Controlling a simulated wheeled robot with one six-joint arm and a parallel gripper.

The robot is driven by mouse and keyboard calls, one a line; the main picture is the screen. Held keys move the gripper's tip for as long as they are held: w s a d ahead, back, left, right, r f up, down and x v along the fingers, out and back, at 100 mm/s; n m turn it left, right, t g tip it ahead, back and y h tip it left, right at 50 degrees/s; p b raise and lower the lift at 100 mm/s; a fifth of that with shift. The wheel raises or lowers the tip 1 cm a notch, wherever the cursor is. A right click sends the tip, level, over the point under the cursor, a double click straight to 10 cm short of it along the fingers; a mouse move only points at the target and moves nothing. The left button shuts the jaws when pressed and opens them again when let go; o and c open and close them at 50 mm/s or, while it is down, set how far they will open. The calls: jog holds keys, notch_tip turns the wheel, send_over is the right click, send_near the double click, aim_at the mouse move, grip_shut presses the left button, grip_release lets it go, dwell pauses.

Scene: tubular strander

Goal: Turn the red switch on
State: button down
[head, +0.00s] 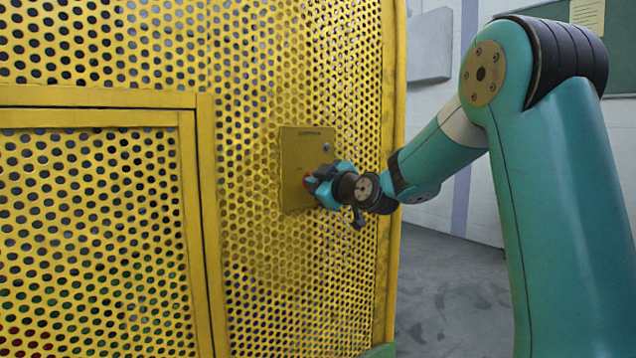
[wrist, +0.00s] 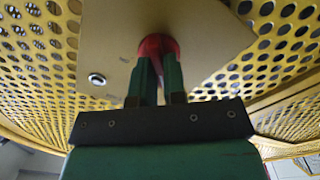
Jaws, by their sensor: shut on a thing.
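The red switch (head: 310,183) sits on a yellow plate (head: 297,150) fixed to the perforated yellow guard. In the wrist view the red switch (wrist: 156,44) shows between and just beyond the fingertips. My gripper (head: 318,184) is at the plate, with its fingers shut on the red switch. In the wrist view my gripper (wrist: 158,68) has a finger on each side of the switch. The fingers hide much of the switch, so I cannot tell which way it is turned.
A small round silver fitting (wrist: 97,79) sits on the same plate, beside the switch. The perforated yellow guard (head: 240,60) fills the left and middle. A framed yellow panel (head: 202,200) lies left of the plate. Open grey floor (head: 450,290) shows at the right, beyond the guard's edge.

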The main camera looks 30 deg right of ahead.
jog(key=shift+d+m+p, duration=0.2)
jog(key=shift+m+p, duration=0.8)
jog(key=shift+m, duration=3.3)
jog(key=shift+d+m+p, duration=0.2)
jog(key=shift+m+p, duration=0.8)
jog(key=shift+m, duration=3.3)
jog(key=c, duration=1.2)
grip_release()
jog(key=s, duration=0.5)
jog(key=s+b, duration=0.1)
jog(key=s, duration=0.5)
jog(key=s+b, duration=0.1)
jog(key=s, duration=0.5)
jog(key=shift+s+d, duration=0.25)
